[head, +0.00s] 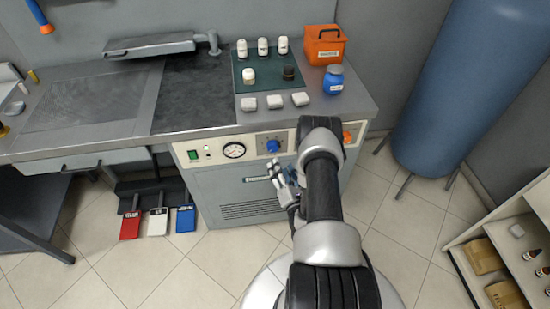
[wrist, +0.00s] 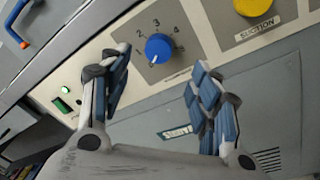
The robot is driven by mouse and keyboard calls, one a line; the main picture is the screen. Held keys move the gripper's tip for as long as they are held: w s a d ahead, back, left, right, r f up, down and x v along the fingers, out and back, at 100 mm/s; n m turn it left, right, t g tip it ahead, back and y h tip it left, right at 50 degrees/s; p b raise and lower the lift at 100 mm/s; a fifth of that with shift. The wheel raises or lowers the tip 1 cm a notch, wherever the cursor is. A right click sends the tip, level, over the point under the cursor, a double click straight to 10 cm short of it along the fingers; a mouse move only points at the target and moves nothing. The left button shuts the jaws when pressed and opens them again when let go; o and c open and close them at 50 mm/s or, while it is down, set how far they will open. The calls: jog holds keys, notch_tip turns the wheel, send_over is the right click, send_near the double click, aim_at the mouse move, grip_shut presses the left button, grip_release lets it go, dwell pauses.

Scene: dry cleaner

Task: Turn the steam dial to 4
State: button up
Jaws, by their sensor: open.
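The blue steam dial (head: 273,146) is on the cream control strip of the grey cabinet. The wrist view shows the dial (wrist: 159,46) on a grey plate, with printed numbers around it. My gripper (head: 284,178) is open and empty, below the dial in the head view. In the wrist view, my gripper's fingers (wrist: 160,78) are spread wide, and the dial shows between and beyond their tips, apparently untouched.
A yellow suction knob (wrist: 254,6) is right of the dial in the wrist view. A pressure gauge (head: 233,150) and a green switch (head: 193,155) are to its left. The worktop edge (head: 150,139) overhangs the strip. A blue tank (head: 470,85) stands at the right.

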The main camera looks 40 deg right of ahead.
aim_at(274, 149)
jog(key=shift+w+f+b, duration=0.15)
jog(key=shift+f+b, duration=0.1)
jog(key=shift+b, duration=0.35)
jog(key=b+x, duration=0.1)
jog(key=x, duration=0.3)
jog(key=b+x, duration=0.1)
jog(key=x, duration=0.3)
jog(key=shift+w+d+r, duration=0.15)
jog(key=shift+w+r, duration=0.05)
jog(key=shift+w, duration=0.1)
jog(key=c, duration=1)
jog(key=shift+c, duration=0.2)
